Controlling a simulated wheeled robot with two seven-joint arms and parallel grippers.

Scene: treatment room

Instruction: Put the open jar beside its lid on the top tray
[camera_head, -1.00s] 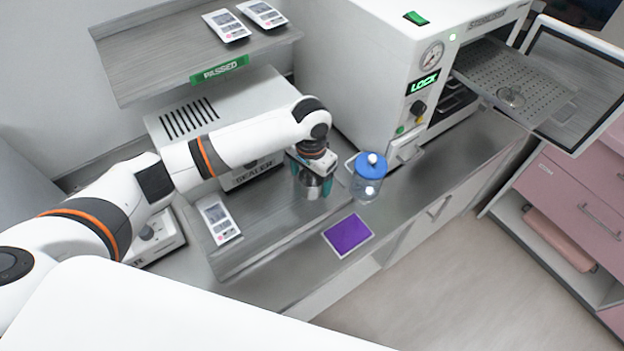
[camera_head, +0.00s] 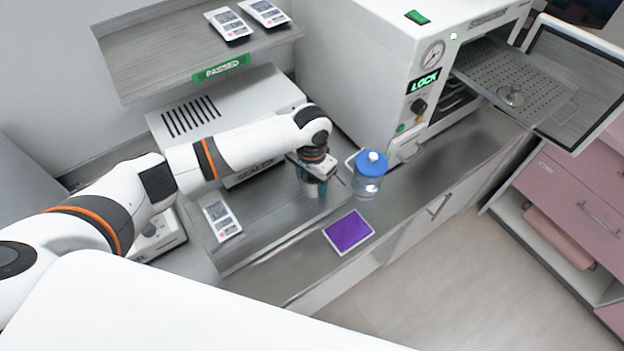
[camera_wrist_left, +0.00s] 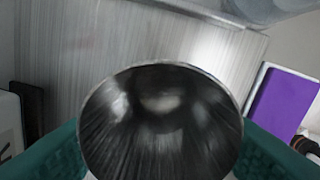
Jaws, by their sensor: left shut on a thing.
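An open metal jar (camera_wrist_left: 160,115) shows from above in the left wrist view, its round mouth facing the camera. My left gripper (camera_head: 314,186) is shut on it, with teal fingers on both sides of the jar. In the head view the gripper is over the grey counter in front of the sealer, and the jar is mostly hidden by the fingers. A small round lid (camera_head: 511,95) lies on the perforated top tray (camera_head: 490,72), which sticks out of the open steriliser at the right. My right gripper is not in view.
A glass jar with a blue lid (camera_head: 371,163) stands just right of my gripper. A purple card (camera_head: 348,232) lies at the counter's front. The sealer (camera_head: 225,115) and shelf (camera_head: 150,65) are behind. The steriliser's open door (camera_head: 580,85) flanks the tray. The tray around the lid is clear.

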